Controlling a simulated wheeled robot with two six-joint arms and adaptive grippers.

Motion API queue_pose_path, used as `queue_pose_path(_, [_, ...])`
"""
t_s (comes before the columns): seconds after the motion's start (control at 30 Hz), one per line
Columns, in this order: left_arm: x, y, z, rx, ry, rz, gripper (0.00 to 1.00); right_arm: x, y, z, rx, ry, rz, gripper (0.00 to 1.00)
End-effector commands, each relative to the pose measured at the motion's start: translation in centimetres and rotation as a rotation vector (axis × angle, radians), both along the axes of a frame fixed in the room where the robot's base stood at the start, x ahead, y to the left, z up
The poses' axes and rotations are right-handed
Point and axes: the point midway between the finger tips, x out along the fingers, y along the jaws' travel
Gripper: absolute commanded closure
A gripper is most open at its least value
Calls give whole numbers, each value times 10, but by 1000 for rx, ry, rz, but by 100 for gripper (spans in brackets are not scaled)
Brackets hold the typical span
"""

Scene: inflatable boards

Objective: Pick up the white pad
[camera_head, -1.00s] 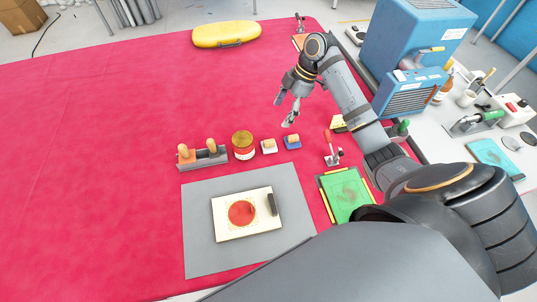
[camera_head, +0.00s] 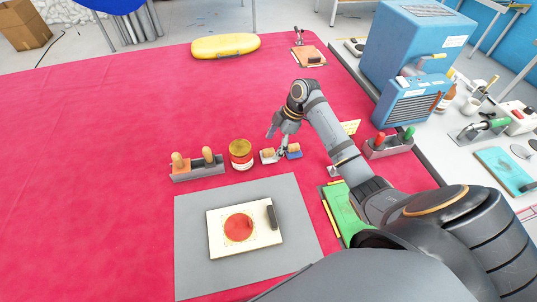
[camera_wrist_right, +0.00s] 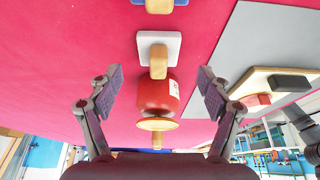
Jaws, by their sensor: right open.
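The white pad (camera_head: 268,157), with a tan block handle on top, sits on the red cloth between the red jar and the blue pad. In the right wrist view the white pad (camera_wrist_right: 144,43) lies ahead, near the top middle, with its tan handle toward me. My right gripper (camera_head: 278,141) is just above and beside the white pad, partly in front of the blue pad. In the wrist view its fingers (camera_wrist_right: 160,84) are spread wide with nothing between them held. My left gripper is out of view.
A red jar (camera_head: 241,158) with a yellow lid stands close left of the pad; the blue pad (camera_head: 294,154) is close right. A rack with wooden-handled tools (camera_head: 197,172) stands further left. A white board (camera_head: 215,243) lies on a grey mat (camera_head: 190,275) in front.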

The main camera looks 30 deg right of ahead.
Motion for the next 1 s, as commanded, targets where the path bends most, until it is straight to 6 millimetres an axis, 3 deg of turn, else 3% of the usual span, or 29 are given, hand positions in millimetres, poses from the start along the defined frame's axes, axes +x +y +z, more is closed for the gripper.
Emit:
queue_pose_path(0.23, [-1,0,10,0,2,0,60,6,17,-34,2,3,-1,22])
queue_pose_path(0.5, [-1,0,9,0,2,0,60,6,18,-39,-1,1,0,22])
queue_pose_path(0.9, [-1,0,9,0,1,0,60,6,18,-38,0,1,0,76])
queue_pose_path(1.0, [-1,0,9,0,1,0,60,6,18,-38,0,1,0,78])
